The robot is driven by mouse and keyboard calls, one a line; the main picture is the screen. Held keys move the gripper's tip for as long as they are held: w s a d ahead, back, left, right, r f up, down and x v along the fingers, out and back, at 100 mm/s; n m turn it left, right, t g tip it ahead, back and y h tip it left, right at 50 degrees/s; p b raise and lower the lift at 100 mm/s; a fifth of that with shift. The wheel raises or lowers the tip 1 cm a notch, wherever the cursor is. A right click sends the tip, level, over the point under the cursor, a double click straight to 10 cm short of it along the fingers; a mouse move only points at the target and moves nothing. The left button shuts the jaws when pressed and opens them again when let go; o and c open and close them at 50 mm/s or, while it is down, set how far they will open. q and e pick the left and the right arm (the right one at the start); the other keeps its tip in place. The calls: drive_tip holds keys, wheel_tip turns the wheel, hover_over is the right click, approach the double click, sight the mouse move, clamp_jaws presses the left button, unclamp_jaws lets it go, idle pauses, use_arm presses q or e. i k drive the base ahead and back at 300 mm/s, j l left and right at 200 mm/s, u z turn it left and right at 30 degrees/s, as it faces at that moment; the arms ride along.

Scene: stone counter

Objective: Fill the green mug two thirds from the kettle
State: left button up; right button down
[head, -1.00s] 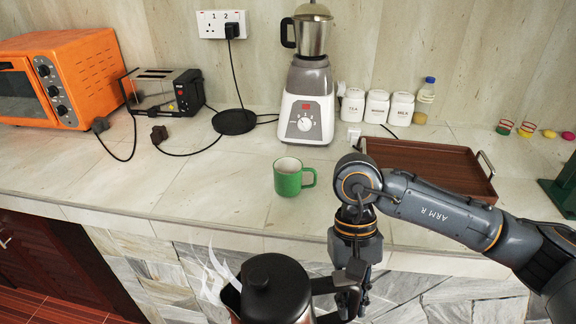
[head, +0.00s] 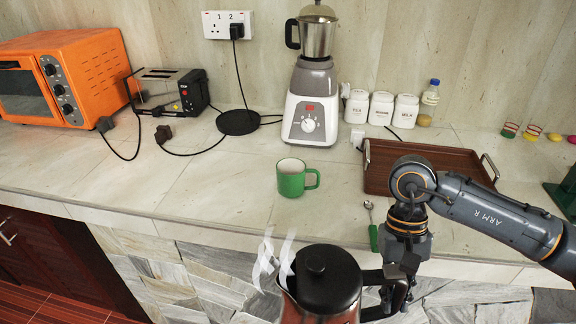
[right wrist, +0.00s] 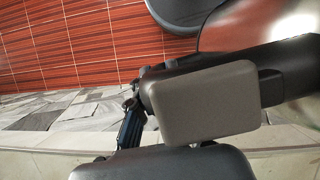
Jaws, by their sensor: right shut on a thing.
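The green mug (head: 291,179) stands upright on the counter near its front edge, handle to the right. Its inside looks pale, and I cannot tell whether it holds anything. The kettle (head: 326,279), steel with a black lid, is in front of the counter edge at the bottom of the head view, its spout to the left with white steam wisps above. My right gripper (head: 396,290) is shut on the kettle's black handle, at its right side. In the right wrist view the gripper pads (right wrist: 205,105) and part of the kettle's steel body (right wrist: 255,25) show. My left gripper is out of view.
A spoon with a green handle (head: 373,236) lies right of the mug. A brown tray (head: 425,158) is behind my right arm. A blender (head: 311,100), canisters (head: 381,108), toaster (head: 172,92) and orange oven (head: 75,75) stand at the back.

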sight(290, 172)
drive_tip(key=i+l+u, duration=0.15)
drive_tip(key=l+u, duration=0.65)
drive_tip(key=i+j, duration=0.05)
drive_tip(key=j, duration=0.05)
